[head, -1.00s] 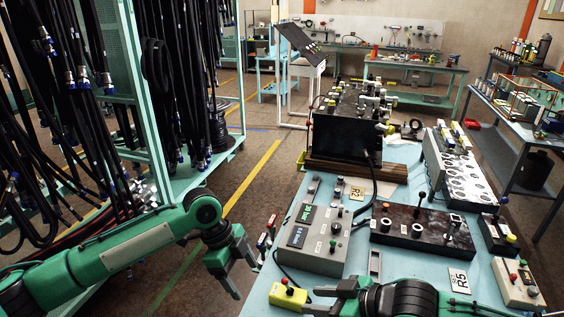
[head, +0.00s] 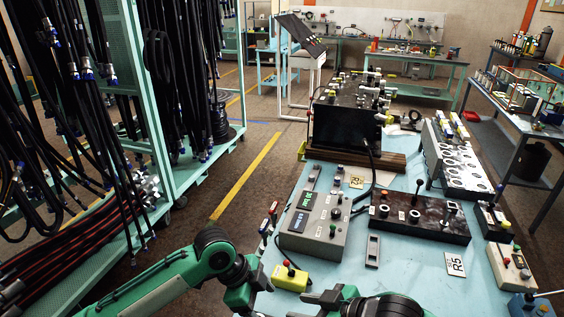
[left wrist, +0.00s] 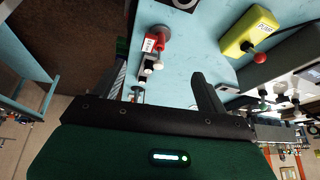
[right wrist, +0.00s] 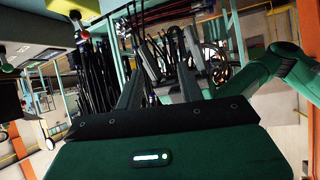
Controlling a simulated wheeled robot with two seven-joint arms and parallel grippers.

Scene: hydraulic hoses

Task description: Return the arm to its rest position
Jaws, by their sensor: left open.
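My green left arm comes in from the lower left in the head view. Its gripper (head: 248,299) is beside the near left edge of the blue table, low in the picture. In the left wrist view the left gripper's dark fingers (left wrist: 163,90) are apart, with nothing held between them. Small red and silver fittings (left wrist: 155,45) at the table edge show beyond them. My right gripper (head: 322,299) is at the bottom of the head view, near the table's front. In the right wrist view its fingers (right wrist: 158,80) stand apart and empty, with hanging hoses behind.
A yellow pump box (head: 290,278) and a grey control box (head: 314,226) stand on the blue table (head: 408,270) close to my grippers. A rack of black hoses (head: 100,110) stands at the left. Open floor (head: 215,170) lies between rack and table.

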